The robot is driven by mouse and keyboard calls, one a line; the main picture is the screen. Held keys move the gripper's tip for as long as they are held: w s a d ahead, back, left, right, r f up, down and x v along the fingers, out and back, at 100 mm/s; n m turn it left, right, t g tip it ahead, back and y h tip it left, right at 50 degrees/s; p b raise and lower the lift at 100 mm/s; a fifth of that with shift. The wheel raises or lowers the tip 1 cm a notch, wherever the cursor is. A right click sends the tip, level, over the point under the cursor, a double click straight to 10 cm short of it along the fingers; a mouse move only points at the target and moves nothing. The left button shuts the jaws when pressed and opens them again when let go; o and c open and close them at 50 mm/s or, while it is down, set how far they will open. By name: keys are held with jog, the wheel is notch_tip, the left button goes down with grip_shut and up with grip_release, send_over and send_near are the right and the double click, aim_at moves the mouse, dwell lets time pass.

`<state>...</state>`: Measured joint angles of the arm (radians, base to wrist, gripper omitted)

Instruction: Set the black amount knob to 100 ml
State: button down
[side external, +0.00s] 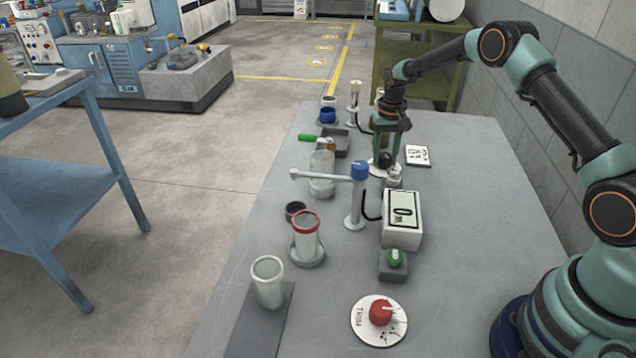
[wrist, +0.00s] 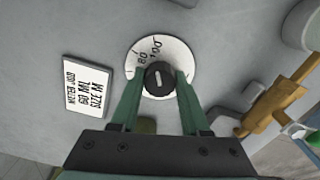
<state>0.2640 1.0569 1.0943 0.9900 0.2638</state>
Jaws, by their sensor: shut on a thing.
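The black amount knob (wrist: 158,80) sits at the centre of a round white dial (wrist: 181,55) in the wrist view. The figures 80 and 100 show on the dial's upper part; the rest of the scale is covered or out of sight. A short white line on the knob's top points roughly up, about toward 100; I cannot tell exactly. My gripper (wrist: 157,88) is shut on the knob, one green finger on each side. In the side view my gripper (side external: 385,155) points down over the far dial and mostly hides the knob.
A card (wrist: 88,87) reading "METER JOB 60 ML SIZE M" lies left of the dial. A brass-coloured valve (wrist: 268,105) is at the right. In the side view a display (side external: 403,210) reads 0, beside a blue-topped spout post (side external: 358,200). A red knob (side external: 381,312) is nearer.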

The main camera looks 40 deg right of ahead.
aim_at(385, 155)
dwell(0.4)
jog(key=shift+c, duration=1.9)
grip_release()
notch_tip(385, 155, up, 12)
jog(key=shift+r, duration=0.15)
